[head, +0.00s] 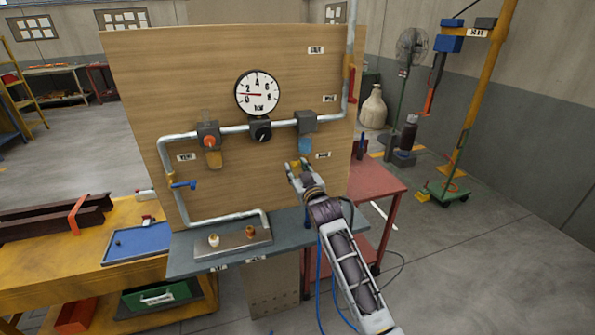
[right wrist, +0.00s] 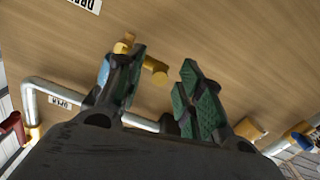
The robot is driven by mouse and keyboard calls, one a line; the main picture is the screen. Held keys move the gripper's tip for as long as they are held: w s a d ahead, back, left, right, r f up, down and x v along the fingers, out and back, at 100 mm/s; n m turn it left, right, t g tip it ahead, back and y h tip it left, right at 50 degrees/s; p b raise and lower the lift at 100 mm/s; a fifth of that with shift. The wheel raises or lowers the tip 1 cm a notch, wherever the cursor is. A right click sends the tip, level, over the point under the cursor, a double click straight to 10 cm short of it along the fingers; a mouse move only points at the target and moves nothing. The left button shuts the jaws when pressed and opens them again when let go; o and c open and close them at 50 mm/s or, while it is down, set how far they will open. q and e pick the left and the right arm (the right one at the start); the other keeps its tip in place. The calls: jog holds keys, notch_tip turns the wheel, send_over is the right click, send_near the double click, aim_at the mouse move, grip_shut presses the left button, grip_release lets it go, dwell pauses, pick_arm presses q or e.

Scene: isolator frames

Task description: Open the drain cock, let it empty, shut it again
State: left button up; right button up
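The brass drain cock (right wrist: 156,73) shows in the right wrist view below the blue-bowled unit (head: 306,143) on the wooden board. That finger partly hides the cock and the blue bowl (right wrist: 103,71). My right gripper (right wrist: 163,68) is open, its fingers clearly apart and not closed on the cock. In the head view the right gripper (head: 298,168) is just below the blue bowl. Whether a finger touches the cock I cannot tell. My left gripper is not in view.
The board (head: 140,80) carries a gauge (head: 257,93), a dark knob (head: 261,131), an amber-bowled unit (head: 213,158), a blue-handled valve (head: 184,185) and a red handle (head: 351,84). A grey shelf (head: 190,262) lies below. A red cart (head: 375,180) stands at right.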

jog(key=c, duration=0.7)
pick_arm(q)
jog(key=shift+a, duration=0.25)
pick_arm(e)
grip_shut()
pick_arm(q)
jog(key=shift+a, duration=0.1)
